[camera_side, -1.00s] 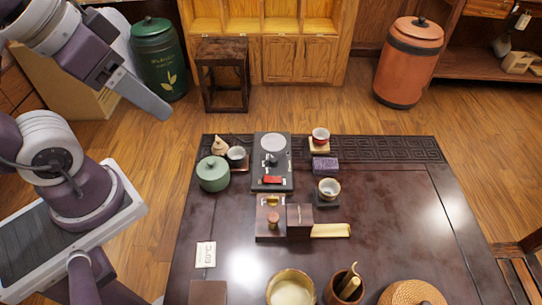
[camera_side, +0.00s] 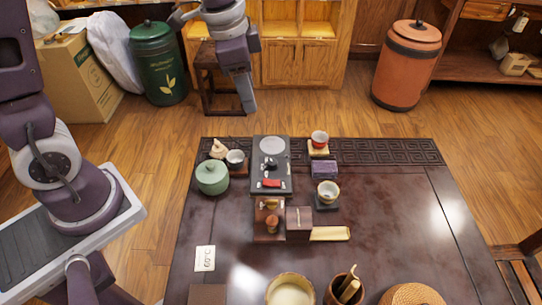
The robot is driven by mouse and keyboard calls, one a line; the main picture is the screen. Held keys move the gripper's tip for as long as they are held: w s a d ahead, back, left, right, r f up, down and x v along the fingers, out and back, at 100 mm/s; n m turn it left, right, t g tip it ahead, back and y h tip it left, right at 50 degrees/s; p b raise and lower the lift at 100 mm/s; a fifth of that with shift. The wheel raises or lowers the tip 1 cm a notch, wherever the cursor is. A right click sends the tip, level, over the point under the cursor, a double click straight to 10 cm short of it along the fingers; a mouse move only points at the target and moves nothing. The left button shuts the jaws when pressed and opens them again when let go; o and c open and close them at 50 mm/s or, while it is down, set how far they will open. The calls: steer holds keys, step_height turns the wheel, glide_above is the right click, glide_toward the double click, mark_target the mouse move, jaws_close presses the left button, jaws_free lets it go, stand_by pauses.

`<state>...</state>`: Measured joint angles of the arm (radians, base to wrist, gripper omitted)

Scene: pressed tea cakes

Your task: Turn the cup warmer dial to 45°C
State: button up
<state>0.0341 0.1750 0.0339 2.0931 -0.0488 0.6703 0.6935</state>
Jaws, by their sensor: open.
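The cup warmer looks to be the dark slab (camera_side: 283,183) with a pale round plate (camera_side: 272,146) at its far end, lying at the back of the table. A dark knob, likely the dial (camera_side: 269,163), sits near its middle, and a red part (camera_side: 271,183) is at its near end. The dial's markings are too small to read. My gripper (camera_side: 247,107) hangs beyond the table's back edge, above and slightly left of the slab, pointing down and touching nothing. It is open; its fingers overlap in this view.
A wooden box (camera_side: 299,222) stands in front. The table's right side is mostly clear.

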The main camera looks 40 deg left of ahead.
mark_target(272, 161)
steer(key=w+f+m, duration=0.1)
steer(key=w+f, duration=0.1)
steer(key=f, duration=0.6)
steer(key=w+f+m+g, duration=0.1)
steer(key=w+f+m, duration=0.1)
steer(key=f, duration=0.7)
steer(key=w+f+m+g, duration=0.1)
steer(key=w+f+m, duration=0.1)
steer(key=f, duration=0.6)
steer(key=shift+w+f, duration=0.15)
steer(key=shift+w, duration=0.25)
steer(key=shift+c, duration=0.2)
jaws_close()
